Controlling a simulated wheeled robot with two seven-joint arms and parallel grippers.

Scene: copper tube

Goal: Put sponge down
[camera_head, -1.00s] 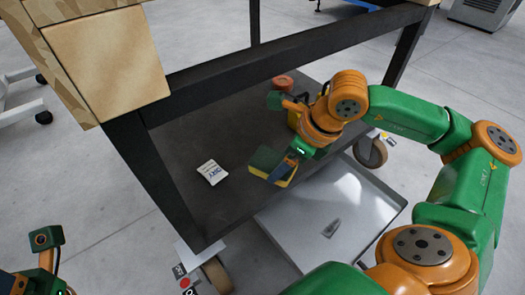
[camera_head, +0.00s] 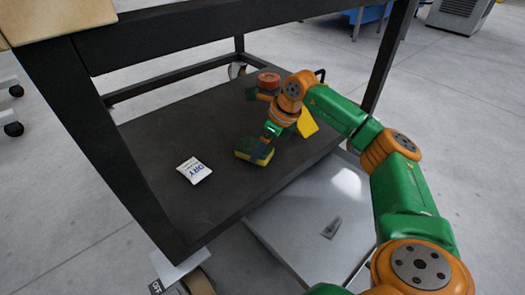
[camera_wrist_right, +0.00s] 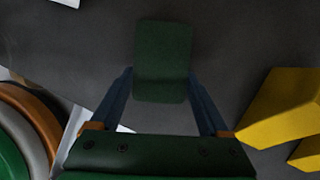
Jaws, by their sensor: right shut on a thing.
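A sponge (camera_head: 253,151), yellow with a dark green face, is at the lower shelf (camera_head: 225,195) of the black cart, close to its surface. I cannot tell whether it touches the shelf. My right gripper (camera_head: 264,150) is shut on it, reaching in from the right. In the right wrist view the green face of the sponge (camera_wrist_right: 163,60) sits between the two blue fingers of my gripper (camera_wrist_right: 162,88). My left gripper is out of view.
A white packet with print (camera_head: 194,170) lies on the shelf to the left. A yellow object (camera_head: 306,123) and an orange round item (camera_head: 269,79) are behind my gripper. A cart leg (camera_head: 100,130) stands at left; bare shelf lies around the packet.

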